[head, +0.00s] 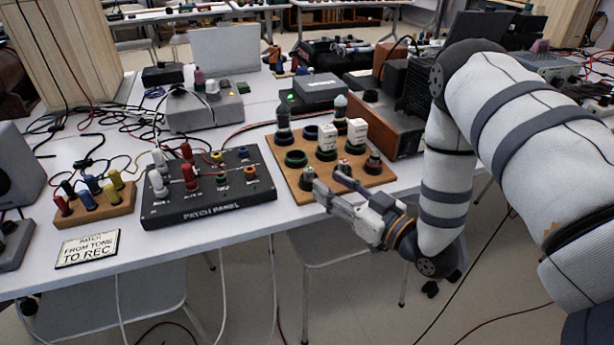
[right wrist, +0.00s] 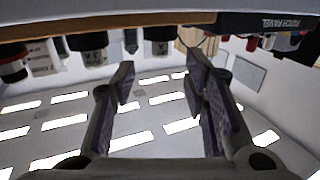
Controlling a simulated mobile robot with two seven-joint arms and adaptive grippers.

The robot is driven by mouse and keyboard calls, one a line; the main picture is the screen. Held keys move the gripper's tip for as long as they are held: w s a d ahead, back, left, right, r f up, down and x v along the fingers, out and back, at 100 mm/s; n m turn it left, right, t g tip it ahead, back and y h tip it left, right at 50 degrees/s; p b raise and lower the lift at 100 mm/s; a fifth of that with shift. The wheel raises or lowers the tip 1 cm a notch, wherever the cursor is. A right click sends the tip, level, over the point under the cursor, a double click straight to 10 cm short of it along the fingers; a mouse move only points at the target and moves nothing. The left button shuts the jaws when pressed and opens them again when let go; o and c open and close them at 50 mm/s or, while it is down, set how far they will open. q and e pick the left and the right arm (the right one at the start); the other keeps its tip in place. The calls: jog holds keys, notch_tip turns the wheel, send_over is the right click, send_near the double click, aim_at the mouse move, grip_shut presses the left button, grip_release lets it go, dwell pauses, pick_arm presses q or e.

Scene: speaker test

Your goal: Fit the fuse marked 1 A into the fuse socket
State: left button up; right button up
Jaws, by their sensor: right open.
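A wooden board (head: 288,172) at the table's front edge holds several small parts. White blocks (head: 327,140) and dark cylinders with grey tops (head: 283,118) stand upright on it, beside ring-shaped holders (head: 295,158). I cannot read a 1 A mark, nor tell which part is the fuse or its socket. My right gripper (head: 328,182) is open at the board's front edge, with small parts close by its tips. My left gripper is not in view.
A black patch panel (head: 210,190) with several plugs lies left of the board. Further left are a plug block (head: 95,205) and a sign card (head: 88,248). A brown wooden box (head: 392,130) stands behind the board's right side. Loose cables lie at the back left.

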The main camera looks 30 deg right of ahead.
aim_at(312, 171)
jog(key=w, duration=0.3)
jog(key=w+a, duration=0.1)
jog(key=w, duration=0.1)
jog(key=shift+w+r, duration=0.2)
grip_shut()
